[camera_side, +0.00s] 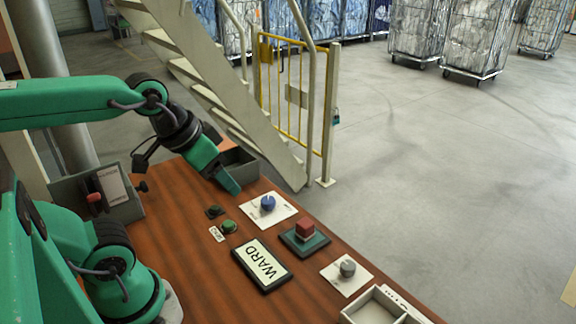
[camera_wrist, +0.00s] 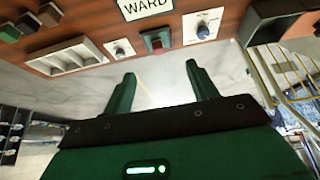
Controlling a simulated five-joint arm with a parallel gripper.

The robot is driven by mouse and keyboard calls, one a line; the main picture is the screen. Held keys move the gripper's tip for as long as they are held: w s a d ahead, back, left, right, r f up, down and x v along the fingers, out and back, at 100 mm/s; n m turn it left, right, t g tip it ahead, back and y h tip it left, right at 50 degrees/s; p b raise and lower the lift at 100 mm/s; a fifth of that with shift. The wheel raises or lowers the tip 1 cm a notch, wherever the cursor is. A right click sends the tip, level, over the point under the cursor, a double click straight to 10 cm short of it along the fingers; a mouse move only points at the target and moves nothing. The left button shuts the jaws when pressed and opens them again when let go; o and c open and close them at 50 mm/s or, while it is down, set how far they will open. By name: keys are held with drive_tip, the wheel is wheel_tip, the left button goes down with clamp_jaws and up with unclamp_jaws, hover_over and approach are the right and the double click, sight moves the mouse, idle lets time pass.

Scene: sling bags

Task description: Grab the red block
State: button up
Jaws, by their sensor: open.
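The red block (camera_side: 305,227) sits on a dark green square base (camera_side: 305,243) near the right edge of the wooden table. In the wrist view the red block (camera_wrist: 156,44) shows small, beyond and roughly between my fingertips. My gripper (camera_side: 232,188) is above the table's far part, left of and behind the block in the side view, and apart from it. In the wrist view my gripper's (camera_wrist: 160,72) two green fingers are spread wide with nothing between them.
A blue knob (camera_side: 268,203) and a grey knob (camera_side: 348,268) on white plates flank the block. A WARD sign (camera_side: 263,264), a green button (camera_side: 229,227) and a pale divided tray (camera_side: 378,305) are nearby. A grey bin (camera_side: 240,160) stands behind my gripper.

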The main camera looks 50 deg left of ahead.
drive_tip(key=g, duration=0.5)
hover_over(305, 222)
drive_tip(key=shift+n, duration=0.4)
drive_tip(key=f, duration=1.4)
drive_tip(key=shift+s+f, duration=0.15)
drive_tip(key=shift+s, duration=0.05)
drive_tip(key=shift+w+f+g, duration=0.2)
drive_tip(key=shift+f+g, duration=0.1)
drive_tip(key=shift+f, duration=1.4)
drive_tip(key=shift+d+f, duration=0.1)
drive_tip(key=shift+f, duration=2.5)
